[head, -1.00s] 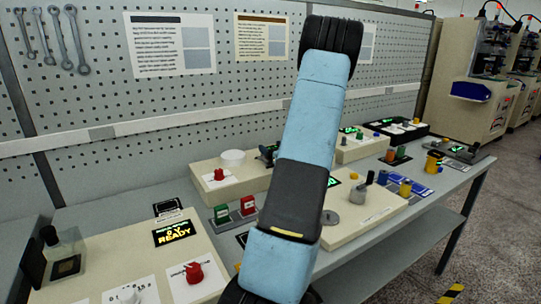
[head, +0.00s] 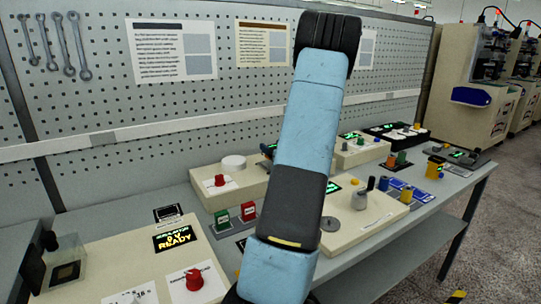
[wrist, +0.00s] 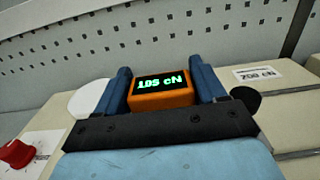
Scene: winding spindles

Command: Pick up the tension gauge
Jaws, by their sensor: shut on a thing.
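The tension gauge (wrist: 160,97) is a small orange block with a black display reading 105 cN in green, seen in the wrist view. My gripper (wrist: 164,80) has its two blue fingers against the left and right sides of the gauge and is shut on it. The display is turned up toward the wrist camera.
A cream panel with a red knob (head: 220,181) stands behind my arm. A control box with a READY display (head: 174,237) is at front left. Another cream panel with a round metal disc (head: 359,201) is right of my arm. A pegboard wall (head: 230,85) closes off the back.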

